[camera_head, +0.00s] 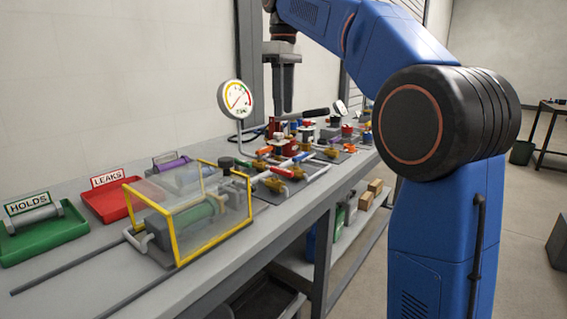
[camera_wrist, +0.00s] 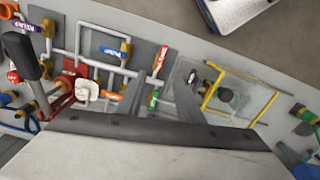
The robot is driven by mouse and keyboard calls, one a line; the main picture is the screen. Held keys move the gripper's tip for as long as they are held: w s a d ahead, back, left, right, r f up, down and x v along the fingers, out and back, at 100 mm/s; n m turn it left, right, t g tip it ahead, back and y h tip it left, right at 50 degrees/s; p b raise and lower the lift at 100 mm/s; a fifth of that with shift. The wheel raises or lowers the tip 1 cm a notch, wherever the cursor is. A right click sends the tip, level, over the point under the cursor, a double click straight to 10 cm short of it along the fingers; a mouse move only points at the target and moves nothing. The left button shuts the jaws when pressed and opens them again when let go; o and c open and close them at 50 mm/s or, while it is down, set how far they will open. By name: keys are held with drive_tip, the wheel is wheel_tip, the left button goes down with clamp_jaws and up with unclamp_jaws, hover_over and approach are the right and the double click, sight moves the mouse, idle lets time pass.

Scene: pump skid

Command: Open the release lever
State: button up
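A lever with a thick black handle (camera_head: 312,113) rises above the valves and pipes on the bench in the head view. I take it for the release lever; no readable label confirms this. In the wrist view the black handle (camera_wrist: 20,55) is at the far left, above a red bracket (camera_wrist: 64,90). My gripper (camera_head: 286,108) points down over the bench, close to the handle in the head view. In the wrist view its two fingers (camera_wrist: 172,62) are apart with nothing between them, and the handle is well to their left.
A round gauge (camera_head: 235,99) stands left of the gripper. A yellow-framed clear guard (camera_head: 203,218) covers a green cylinder at the front. A red LEAKS tray (camera_head: 118,200) and green HOLDS tray (camera_head: 42,236) lie left. Several coloured valves crowd the bench around the lever.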

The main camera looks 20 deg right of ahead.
sight(283, 169)
wheel_tip(283, 169, down, 17)
drive_tip(key=shift+r, duration=0.15)
idle(0.5)
